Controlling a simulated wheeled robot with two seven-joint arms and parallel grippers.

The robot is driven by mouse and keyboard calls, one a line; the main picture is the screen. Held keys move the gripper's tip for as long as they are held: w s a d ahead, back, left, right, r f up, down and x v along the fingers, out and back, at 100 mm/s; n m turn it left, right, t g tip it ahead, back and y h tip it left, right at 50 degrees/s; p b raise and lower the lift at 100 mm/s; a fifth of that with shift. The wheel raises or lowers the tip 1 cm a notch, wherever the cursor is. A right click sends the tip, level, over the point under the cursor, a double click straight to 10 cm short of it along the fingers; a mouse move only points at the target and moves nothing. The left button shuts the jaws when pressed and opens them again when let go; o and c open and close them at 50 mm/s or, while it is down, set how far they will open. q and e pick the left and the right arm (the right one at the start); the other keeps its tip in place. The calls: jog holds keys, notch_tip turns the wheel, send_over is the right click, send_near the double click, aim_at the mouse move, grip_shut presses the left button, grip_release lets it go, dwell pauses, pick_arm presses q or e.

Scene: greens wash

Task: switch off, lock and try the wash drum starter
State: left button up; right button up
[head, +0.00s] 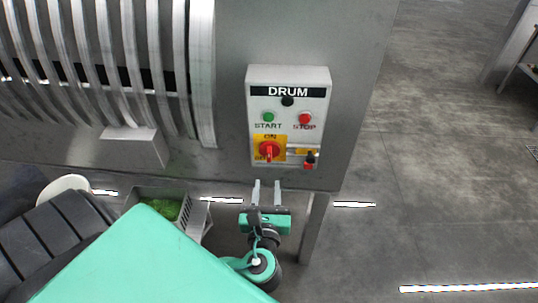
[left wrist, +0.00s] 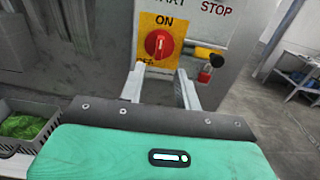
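The drum starter (head: 289,78) is a light grey box on the machine's panel, with a green START button (head: 268,117), a red STOP button (head: 305,119) and a black round part above them. Its red rotary switch (head: 269,150) sits on a yellow plate; the handle looks upright, towards ON, in the left wrist view (left wrist: 159,43). A red padlock (left wrist: 205,75) hangs beside a yellow part right of the switch. My left gripper (head: 267,183) is open and empty, just below the box, its fingers pointing at the switch's lower area. My right gripper is not seen.
The ribbed wash drum (head: 130,60) fills the upper left. A grey crate of greens (head: 165,207) stands below it, left of my gripper. A machine leg (head: 314,225) is close right of the gripper. Open floor (head: 430,180) lies to the right.

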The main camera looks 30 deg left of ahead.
aim_at(269, 157)
pick_arm(q)
jog(key=p+x, duration=0.3)
jog(key=x, duration=0.6)
jog(key=shift+w+a+r+p, duration=0.1)
jog(key=shift+w+p, duration=0.15)
jog(key=shift+p, duration=0.05)
jog(key=shift+w+a, duration=0.25)
jog(key=shift+w, duration=0.1)
grip_shut()
